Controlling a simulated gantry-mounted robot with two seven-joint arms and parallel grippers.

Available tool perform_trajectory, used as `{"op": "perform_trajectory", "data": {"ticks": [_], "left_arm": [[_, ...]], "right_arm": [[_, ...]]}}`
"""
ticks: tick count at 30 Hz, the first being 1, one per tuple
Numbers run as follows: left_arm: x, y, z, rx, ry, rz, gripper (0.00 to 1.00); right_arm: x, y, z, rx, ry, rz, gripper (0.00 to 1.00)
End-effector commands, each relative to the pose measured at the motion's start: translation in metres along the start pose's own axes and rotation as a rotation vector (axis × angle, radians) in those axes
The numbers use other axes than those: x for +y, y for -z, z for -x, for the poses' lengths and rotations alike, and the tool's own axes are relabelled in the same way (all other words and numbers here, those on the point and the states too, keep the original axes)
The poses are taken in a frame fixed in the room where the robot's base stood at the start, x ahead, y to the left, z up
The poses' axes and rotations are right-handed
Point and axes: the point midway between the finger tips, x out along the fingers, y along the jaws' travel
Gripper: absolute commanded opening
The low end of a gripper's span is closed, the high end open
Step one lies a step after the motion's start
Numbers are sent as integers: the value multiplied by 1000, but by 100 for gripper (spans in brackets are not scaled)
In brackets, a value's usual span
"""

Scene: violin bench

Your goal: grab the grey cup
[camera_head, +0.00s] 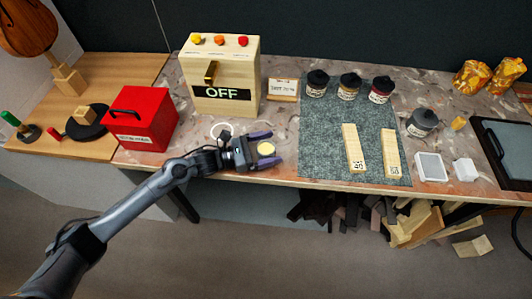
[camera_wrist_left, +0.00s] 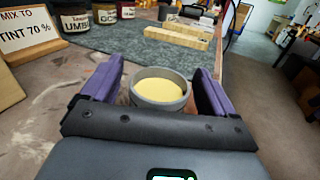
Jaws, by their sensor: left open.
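The grey cup (camera_wrist_left: 160,93), a small round cup with pale yellow contents, stands on the bench near its front edge. In the head view the cup (camera_head: 266,149) shows mostly as its yellow top. My left gripper (camera_head: 268,148) is open, with its purple fingers on either side of the cup. In the left wrist view the left gripper's fingers (camera_wrist_left: 158,88) flank the cup, and a small gap seems to show on each side. The cup's lower part is partly hidden behind the gripper body. My right gripper is in neither view.
A grey-green mat (camera_head: 325,143) with wooden blocks (camera_head: 352,148) and several jars lies to the right. The wooden OFF box (camera_head: 222,75) and a small sign (camera_head: 283,90) stand behind. A red box (camera_head: 142,119) is at left. The bench's front edge is close to the cup.

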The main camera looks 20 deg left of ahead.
Motion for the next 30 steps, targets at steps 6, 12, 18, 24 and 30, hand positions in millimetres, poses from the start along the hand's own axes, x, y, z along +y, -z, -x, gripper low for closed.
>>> {"op": "perform_trajectory", "data": {"ticks": [6, 12, 18, 24, 30], "left_arm": [[0, 0, -14, 1, 1, 1, 88], [0, 0, -14, 1, 1, 0, 88], [0, 0, -14, 1, 1, 0, 59], [0, 0, -14, 1, 1, 0, 28], [0, -1, -14, 0, 1, 0, 28]], "right_arm": [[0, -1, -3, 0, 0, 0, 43], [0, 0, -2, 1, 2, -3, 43], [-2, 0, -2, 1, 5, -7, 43], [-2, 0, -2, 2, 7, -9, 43], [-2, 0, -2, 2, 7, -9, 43]]}}
